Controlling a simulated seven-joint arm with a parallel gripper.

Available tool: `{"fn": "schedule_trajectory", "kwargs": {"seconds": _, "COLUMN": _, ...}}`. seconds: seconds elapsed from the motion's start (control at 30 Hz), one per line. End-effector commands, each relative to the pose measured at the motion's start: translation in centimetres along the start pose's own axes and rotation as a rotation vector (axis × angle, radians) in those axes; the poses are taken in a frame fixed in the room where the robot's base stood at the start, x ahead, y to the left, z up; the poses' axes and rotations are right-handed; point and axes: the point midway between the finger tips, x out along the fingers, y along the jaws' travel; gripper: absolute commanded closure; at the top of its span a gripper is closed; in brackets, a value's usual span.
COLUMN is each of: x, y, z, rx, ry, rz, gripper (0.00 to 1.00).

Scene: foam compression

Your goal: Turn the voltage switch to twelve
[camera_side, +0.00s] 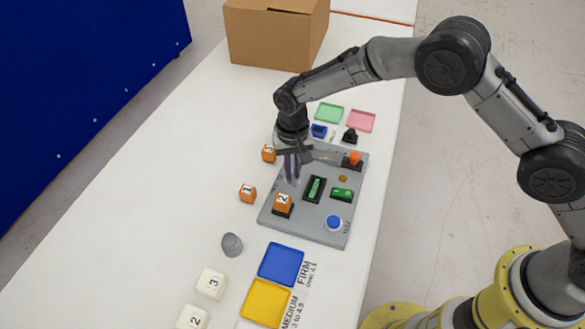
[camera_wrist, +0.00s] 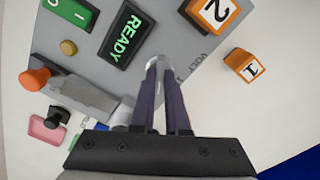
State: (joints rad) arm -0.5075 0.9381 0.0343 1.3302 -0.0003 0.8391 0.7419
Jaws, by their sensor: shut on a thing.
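The grey control panel (camera_side: 296,226) lies on the white table. It also shows in the wrist view (camera_wrist: 100,74). My gripper (camera_side: 292,178) is low over the panel's left part, pointing down. In the wrist view my gripper (camera_wrist: 165,68) has its two purple fingers close together on a small grey knob (camera_wrist: 165,60), which appears to be the voltage switch. The lettering "VOLT" (camera_wrist: 190,62) is printed beside it. The fingers hide most of the knob, and its setting cannot be read. A display (camera_wrist: 125,35) reads READY in green.
An orange block marked 2 (camera_side: 283,203) sits on the panel near my fingers. Orange blocks 1 (camera_side: 248,193) and 3 (camera_side: 268,154) stand left of it. An orange-knobbed lever (camera_side: 354,158), green rocker (camera_side: 343,194) and blue button (camera_side: 334,223) are on the right. The table's left is clear.

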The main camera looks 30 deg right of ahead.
Motion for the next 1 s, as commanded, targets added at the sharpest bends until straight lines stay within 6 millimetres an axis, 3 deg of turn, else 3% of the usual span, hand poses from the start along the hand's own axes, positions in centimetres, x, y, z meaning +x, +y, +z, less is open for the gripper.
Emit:
{"fn": "schedule_trajectory", "kwargs": {"seconds": 0.27, "x": -0.14, "y": -0.04, "z": -0.07, "rx": -0.148, "ry": 0.001, "rz": -0.002, "gripper": 1.00}}
{"fn": "schedule_trajectory", "kwargs": {"seconds": 1.0, "x": -0.20, "y": -0.05, "z": -0.10, "rx": -0.809, "ry": 0.003, "rz": -0.001, "gripper": 1.00}}
